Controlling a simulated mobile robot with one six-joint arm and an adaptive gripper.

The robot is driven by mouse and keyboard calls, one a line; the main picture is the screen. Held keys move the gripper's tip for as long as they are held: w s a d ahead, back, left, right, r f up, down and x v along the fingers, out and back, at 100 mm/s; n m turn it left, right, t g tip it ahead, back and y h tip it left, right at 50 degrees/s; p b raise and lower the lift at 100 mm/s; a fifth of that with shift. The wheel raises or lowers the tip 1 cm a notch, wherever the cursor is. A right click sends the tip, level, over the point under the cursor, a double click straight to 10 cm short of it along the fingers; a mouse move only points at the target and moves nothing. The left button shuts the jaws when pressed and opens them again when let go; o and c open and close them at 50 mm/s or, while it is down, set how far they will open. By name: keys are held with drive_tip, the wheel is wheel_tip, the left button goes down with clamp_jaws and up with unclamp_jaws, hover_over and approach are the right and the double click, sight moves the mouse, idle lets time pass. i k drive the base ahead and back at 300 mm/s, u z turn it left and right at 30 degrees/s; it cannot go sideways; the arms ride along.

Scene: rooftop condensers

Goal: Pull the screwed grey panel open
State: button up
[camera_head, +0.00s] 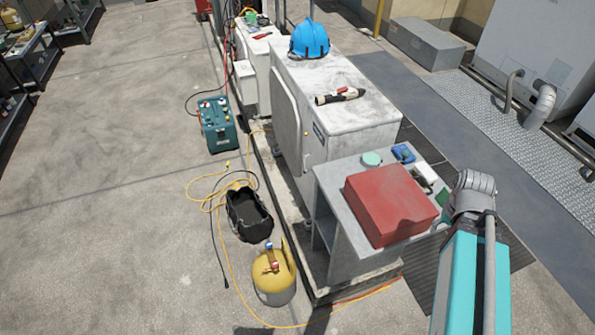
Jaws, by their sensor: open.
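A large pale grey condenser unit (345,110) stands in the middle of the view. Its left-facing side carries a grey panel (286,118) that looks closed against the body. Screws on it are too small to make out, and I cannot tell for sure that it is the panel named in the task. My gripper is not in view; only part of my arm shows at the lower right, apart from the condenser.
A grey stand (345,258) with a red box (390,203) is in front. A black bag (249,213), yellow cylinder (273,276), teal machine (217,125) and loose cords lie left.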

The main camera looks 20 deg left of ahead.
sight(317, 139)
drive_tip(key=u, duration=0.95)
drive_tip(key=i, duration=1.05)
